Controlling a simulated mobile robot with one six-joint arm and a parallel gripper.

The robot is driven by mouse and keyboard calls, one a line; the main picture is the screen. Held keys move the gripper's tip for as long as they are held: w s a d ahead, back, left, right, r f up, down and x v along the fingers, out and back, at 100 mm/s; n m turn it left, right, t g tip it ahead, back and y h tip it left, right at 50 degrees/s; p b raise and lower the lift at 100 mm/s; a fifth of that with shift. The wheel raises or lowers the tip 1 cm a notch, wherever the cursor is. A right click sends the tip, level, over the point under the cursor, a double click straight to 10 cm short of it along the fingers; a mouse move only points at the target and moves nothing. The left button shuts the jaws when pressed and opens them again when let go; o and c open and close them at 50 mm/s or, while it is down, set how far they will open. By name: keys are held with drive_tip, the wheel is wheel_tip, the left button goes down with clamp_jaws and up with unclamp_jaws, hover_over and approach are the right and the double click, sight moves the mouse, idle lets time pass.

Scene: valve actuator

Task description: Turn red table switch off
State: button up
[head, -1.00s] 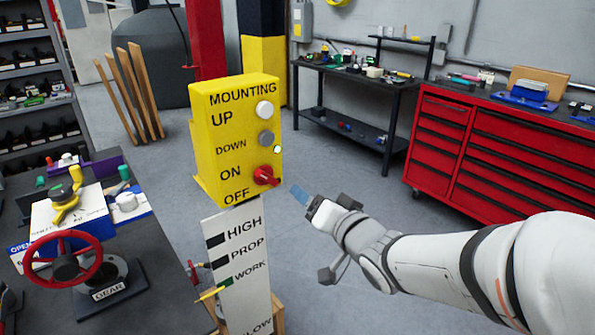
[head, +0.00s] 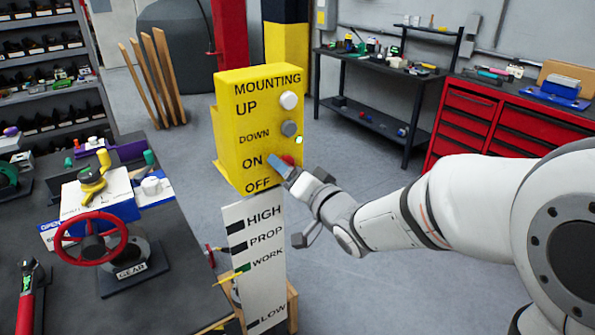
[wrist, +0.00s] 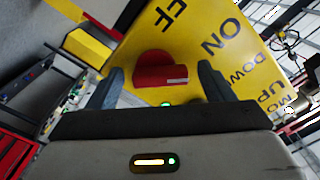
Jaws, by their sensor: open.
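The yellow control box (head: 232,110) stands upright on a white post, with labels MOUNTING, UP, DOWN, ON and OFF. Its red switch (head: 289,160) sits beside ON and OFF, mostly hidden behind my gripper (head: 281,168) in the head view. In the wrist view the red switch (wrist: 160,70) shows between the two fingers of my gripper (wrist: 163,82), which are open on either side of it. I cannot tell whether the fingers touch it. A green light (head: 299,140) glows above the switch.
A white button (head: 289,100) and a grey button (head: 289,128) sit above the switch. A dark bench with a red handwheel (head: 91,240) is at left. A red tool cabinet (head: 465,115) is at right. Grey floor lies open between.

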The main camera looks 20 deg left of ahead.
drive_tip(key=shift+c, duration=0.5)
drive_tip(key=c, duration=0.9)
drive_tip(key=n+b, duration=1.1)
drive_tip(key=n, duration=0.1)
drive_tip(key=f+n+b, duration=0.1)
drive_tip(key=n+b, duration=0.5)
drive_tip(key=shift+d+b, duration=0.15)
drive_tip(key=shift+b, duration=0.15)
drive_tip(key=shift+r, duration=0.1)
